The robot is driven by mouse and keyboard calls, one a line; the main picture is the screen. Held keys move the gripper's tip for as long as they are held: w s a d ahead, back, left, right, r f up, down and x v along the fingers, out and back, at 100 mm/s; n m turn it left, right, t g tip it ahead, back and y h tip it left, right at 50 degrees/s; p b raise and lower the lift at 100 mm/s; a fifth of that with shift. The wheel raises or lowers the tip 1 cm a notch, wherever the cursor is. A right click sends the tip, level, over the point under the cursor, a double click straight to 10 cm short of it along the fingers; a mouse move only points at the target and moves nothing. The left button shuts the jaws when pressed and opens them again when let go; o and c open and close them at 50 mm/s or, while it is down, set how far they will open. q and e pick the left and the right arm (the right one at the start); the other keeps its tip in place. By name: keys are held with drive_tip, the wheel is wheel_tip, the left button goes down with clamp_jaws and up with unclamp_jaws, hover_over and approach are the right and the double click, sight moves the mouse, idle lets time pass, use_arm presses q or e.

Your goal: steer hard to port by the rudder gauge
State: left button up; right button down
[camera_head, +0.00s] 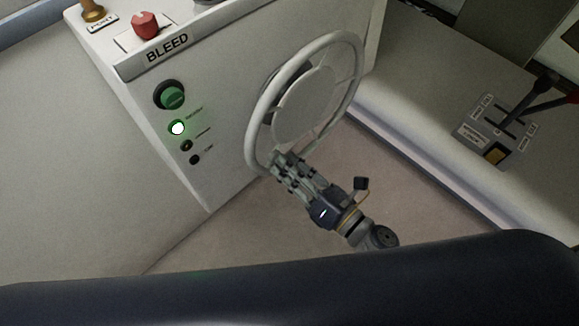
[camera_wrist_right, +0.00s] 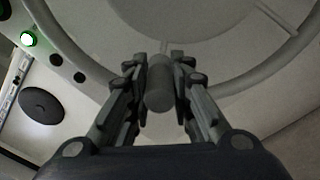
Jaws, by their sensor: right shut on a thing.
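The pale steering wheel (camera_head: 252,122) stands on the side of the white console in the head view. Its rim also shows in the right wrist view (camera_wrist_right: 262,72). My right gripper (camera_head: 281,161) is at the lower left of the rim. In the right wrist view its fingers (camera_wrist_right: 158,62) are shut on a short grey knob (camera_wrist_right: 159,90) that stands out at the wheel rim. The fingers partly hide the rim there. I cannot make out a rudder gauge in either view. My left gripper is not in view.
The console has a red knob (camera_head: 145,25) above a BLEED label, a green knob (camera_head: 172,96), a lit green lamp (camera_head: 178,128) and dark buttons below. A lever panel (camera_head: 497,130) lies on the right bench. A dark padded edge (camera_head: 290,290) crosses the front. Bare floor lies beneath the wheel.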

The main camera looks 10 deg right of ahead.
drive_tip(key=shift+d+f, duration=0.1)
drive_tip(key=c, duration=1.4)
unclamp_jaws()
drive_tip(key=v, duration=1.2)
